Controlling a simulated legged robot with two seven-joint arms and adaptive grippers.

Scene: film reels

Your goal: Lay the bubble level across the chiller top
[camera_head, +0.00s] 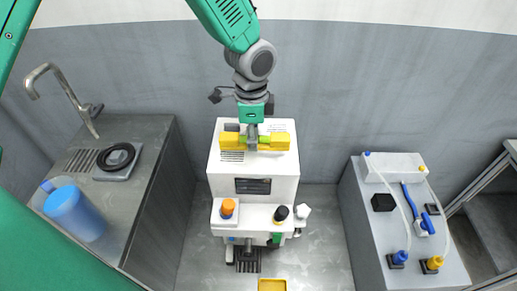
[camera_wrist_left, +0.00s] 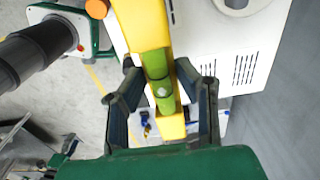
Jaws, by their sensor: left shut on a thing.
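The bubble level (camera_head: 277,142) is a yellow bar with green vial parts. It lies crosswise over the white chiller (camera_head: 270,167) in the head view. My left gripper (camera_head: 252,138) comes down from above and is shut on the level near its middle. In the left wrist view the level (camera_wrist_left: 143,18) runs between the two dark fingers of the gripper (camera_wrist_left: 163,88), with the white chiller casing (camera_wrist_left: 205,42) behind it. I cannot tell whether the level touches the chiller top or hangs just above it. My right gripper is not in view.
A sink counter (camera_head: 150,165) with a tap (camera_head: 70,95) and a blue jug (camera_head: 75,212) stands on the left. A grey bench (camera_head: 405,268) with tubing and small fittings stands on the right. Orange (camera_head: 228,207) and black (camera_head: 281,213) knobs rise from the chiller's lower front.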

